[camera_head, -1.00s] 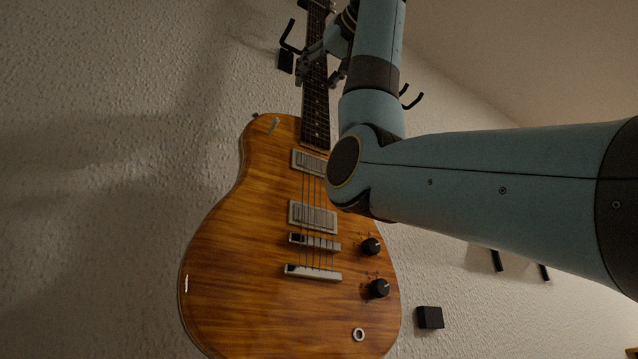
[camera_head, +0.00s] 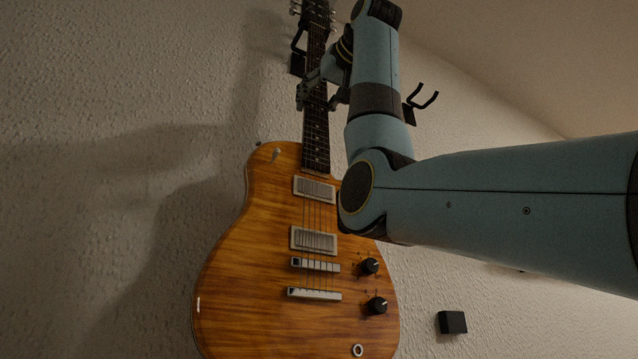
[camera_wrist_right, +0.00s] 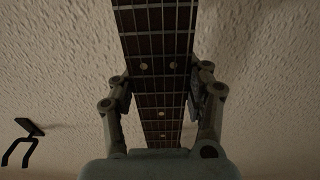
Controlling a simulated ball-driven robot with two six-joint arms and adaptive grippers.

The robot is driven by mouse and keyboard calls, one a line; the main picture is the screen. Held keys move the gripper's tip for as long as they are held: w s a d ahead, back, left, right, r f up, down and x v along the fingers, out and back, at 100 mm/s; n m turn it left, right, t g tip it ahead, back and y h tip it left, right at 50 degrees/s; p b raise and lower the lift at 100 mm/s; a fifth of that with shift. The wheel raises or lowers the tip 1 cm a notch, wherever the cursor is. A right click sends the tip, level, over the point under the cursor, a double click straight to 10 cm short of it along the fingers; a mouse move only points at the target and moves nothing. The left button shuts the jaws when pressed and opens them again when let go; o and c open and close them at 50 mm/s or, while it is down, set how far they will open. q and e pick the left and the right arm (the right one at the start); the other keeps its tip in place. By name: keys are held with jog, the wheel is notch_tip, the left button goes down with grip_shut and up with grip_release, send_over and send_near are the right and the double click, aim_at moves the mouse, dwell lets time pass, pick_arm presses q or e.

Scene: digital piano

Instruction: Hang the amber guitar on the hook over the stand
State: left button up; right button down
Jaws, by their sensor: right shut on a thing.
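The amber guitar (camera_head: 255,270) hangs upright in front of the wall in the head view, with its neck pointing up. My right gripper (camera_head: 322,92) is shut on the guitar's neck. In the right wrist view the fretboard (camera_wrist_right: 158,70) runs between the two fingers of my right gripper (camera_wrist_right: 165,95). A black hook (camera_head: 299,50) on the wall shows beside the upper neck, partly hidden behind it. The headstock is at the top edge of the head view. The stand is not clearly visible. My left gripper is out of view.
Another black two-pronged hook (camera_head: 420,97) is on the wall to the right of my arm, and a hook also shows in the right wrist view (camera_wrist_right: 25,140). A small black block (camera_head: 452,322) is on the wall at the lower right. The wall left of the guitar is bare.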

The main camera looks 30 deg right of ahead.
jog(key=shift+w+d+f, duration=0.1)
jog(key=shift+w+f, duration=0.15)
jog(key=shift+w, duration=0.55)
jog(key=shift+w+f, duration=0.25)
jog(key=shift+w, duration=0.55)
jog(key=shift+f, duration=0.15)
dwell(0.3)
jog(key=c, duration=1.1)
grip_release()
jog(key=o, duration=0.6)
jog(key=shift+s, duration=0.15)
jog(key=shift+s+a+f+b, duration=0.15)
jog(key=shift+s+b, duration=0.6)
jog(key=shift+s, duration=0.4)
jog(key=shift+s+a+f+b, duration=0.1)
jog(key=shift+s+b, duration=0.65)
jog(key=shift+s, duration=0.4)
